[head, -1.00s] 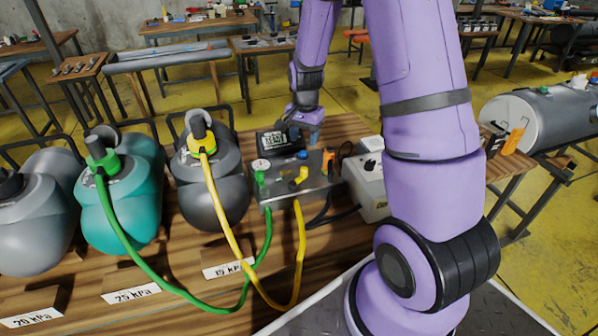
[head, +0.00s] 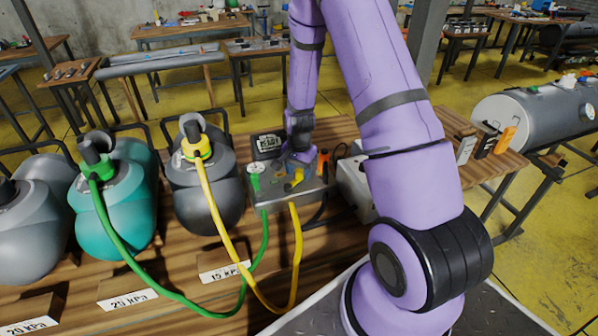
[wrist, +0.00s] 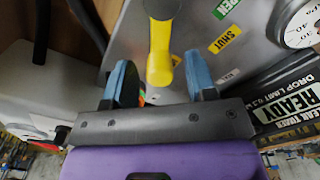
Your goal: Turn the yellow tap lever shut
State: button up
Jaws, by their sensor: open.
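The yellow tap lever (wrist: 160,48) runs down from its pivot at the top of the wrist view. It sits on a grey metal manifold (head: 262,203). My gripper (wrist: 161,80) is open, with one blue fingertip on each side of the lever's free end. A gap shows on both sides, narrower on the right. In the head view my gripper (head: 298,163) is over the manifold and partly hides the lever (head: 298,176). A green OPEN label (wrist: 226,8) and a yellow SHUT label (wrist: 224,40) are right of the lever in the wrist view.
A dial gauge (wrist: 298,22) and a READY display (wrist: 295,105) are close on the right in the wrist view. A pale box (head: 357,187) stands right of the manifold. Yellow (head: 219,215) and green (head: 122,248) hoses run in front, from the tanks at left.

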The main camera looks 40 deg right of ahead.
jog(key=shift+f, duration=0.25)
jog(key=c, duration=0.9)
